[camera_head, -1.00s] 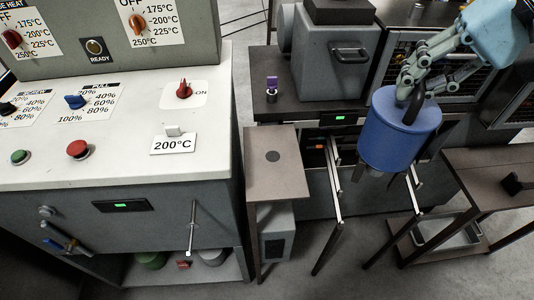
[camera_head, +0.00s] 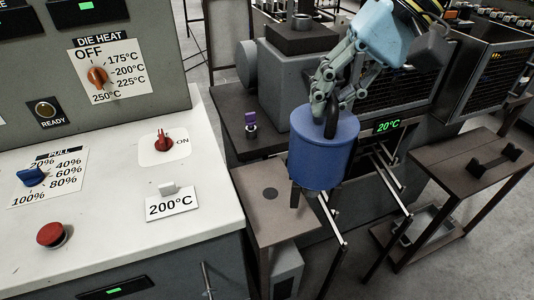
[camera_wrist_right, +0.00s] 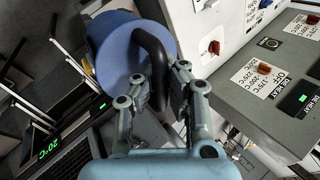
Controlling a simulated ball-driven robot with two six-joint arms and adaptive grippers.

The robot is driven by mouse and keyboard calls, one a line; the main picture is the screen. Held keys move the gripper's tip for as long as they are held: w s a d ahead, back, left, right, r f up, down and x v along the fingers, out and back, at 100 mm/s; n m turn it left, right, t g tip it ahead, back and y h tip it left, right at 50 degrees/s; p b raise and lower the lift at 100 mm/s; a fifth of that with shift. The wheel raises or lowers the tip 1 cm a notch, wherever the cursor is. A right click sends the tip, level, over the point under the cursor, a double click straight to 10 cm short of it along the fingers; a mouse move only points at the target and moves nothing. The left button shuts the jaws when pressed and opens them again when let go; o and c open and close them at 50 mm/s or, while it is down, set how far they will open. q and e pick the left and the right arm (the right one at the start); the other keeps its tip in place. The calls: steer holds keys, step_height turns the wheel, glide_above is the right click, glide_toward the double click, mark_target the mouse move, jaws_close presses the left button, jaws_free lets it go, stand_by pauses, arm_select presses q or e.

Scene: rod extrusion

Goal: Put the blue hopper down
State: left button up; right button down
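The blue hopper (camera_head: 322,150) is a blue cylinder with a black loop handle on top and a dark spout below. It hangs upright in the head view, in front of the grey machine and beside a small brown table (camera_head: 262,218). My right gripper (camera_head: 331,104) is shut on its handle from above. In the right wrist view the hopper (camera_wrist_right: 112,44) shows at the upper left, its handle between the fingers of the gripper (camera_wrist_right: 156,82). The spout end overlaps the table's right part in the picture; I cannot tell whether it touches. My left gripper is not in view.
The brown table has a dark round spot (camera_head: 270,194). A white-topped control console (camera_head: 110,190) stands at the left. A machine with a 20°C display (camera_head: 388,126) stands behind. Metal rails (camera_head: 388,180) lie to the right, then another brown table (camera_head: 440,175) with a black holder.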

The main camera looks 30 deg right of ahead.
mark_target(301, 115)
steer(key=shift+w+a+f, duration=0.25)
steer(key=shift+w+f, duration=0.15)
steer(key=shift+w, duration=0.4)
steer(key=shift+w+a+f+b, duration=0.3)
steer(key=shift+w+f+b, duration=0.1)
steer(key=shift+w, duration=0.15)
steer(key=shift+w+a+f, duration=0.1)
steer(key=shift+w, duration=0.25)
arm_select(q)
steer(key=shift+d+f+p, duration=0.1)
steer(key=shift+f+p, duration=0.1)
steer(key=shift+p, duration=0.75)
arm_select(e)
steer(key=w+a+f, duration=0.1)
steer(key=w+f, duration=0.5)
steer(key=f, duration=0.2)
steer(key=shift+a, duration=0.2)
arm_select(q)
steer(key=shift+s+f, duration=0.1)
arm_select(e)
steer(key=shift+w, duration=0.1)
